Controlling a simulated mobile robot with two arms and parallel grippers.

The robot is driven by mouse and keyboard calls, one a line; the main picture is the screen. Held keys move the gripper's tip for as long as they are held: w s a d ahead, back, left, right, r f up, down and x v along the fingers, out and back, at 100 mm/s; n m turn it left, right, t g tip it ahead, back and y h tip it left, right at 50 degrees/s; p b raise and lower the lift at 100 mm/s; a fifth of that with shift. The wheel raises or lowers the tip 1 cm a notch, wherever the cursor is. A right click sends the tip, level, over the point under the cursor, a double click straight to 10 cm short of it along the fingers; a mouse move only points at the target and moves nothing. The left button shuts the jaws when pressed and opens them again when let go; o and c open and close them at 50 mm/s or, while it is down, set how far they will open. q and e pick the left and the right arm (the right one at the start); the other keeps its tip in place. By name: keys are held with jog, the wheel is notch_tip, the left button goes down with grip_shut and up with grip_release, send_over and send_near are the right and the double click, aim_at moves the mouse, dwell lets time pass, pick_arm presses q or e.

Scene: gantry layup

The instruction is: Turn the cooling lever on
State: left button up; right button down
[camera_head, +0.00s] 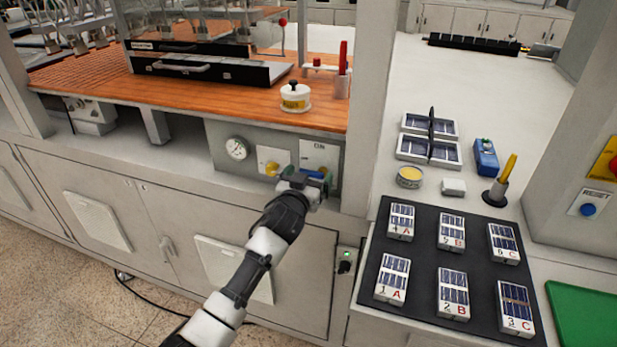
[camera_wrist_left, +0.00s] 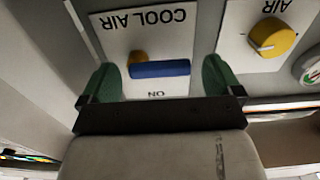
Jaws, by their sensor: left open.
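The cooling lever (camera_wrist_left: 160,69) is a blue bar on a brass-coloured pivot, on a white plate (camera_wrist_left: 180,30) lettered "COOL AIR" and "ON". The wrist view shows the plate upside down, with the bar lying sideways across it. In the head view the lever (camera_head: 313,174) is partly hidden by my gripper. My left gripper (camera_head: 308,180) is in front of the panel. Its green fingers (camera_wrist_left: 160,78) are open, one on each side of the blue bar, with gaps at both ends. My right gripper is in neither view.
A yellow knob (camera_head: 271,168) and a round gauge (camera_head: 236,149) sit left of the lever on the same panel. A grey post (camera_head: 372,110) stands close on the right. The orange bench top (camera_head: 230,97) overhangs above. A black mat (camera_head: 424,262) holds several solar cells.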

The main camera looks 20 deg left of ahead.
pick_arm(q)
jog(key=c, duration=0.9)
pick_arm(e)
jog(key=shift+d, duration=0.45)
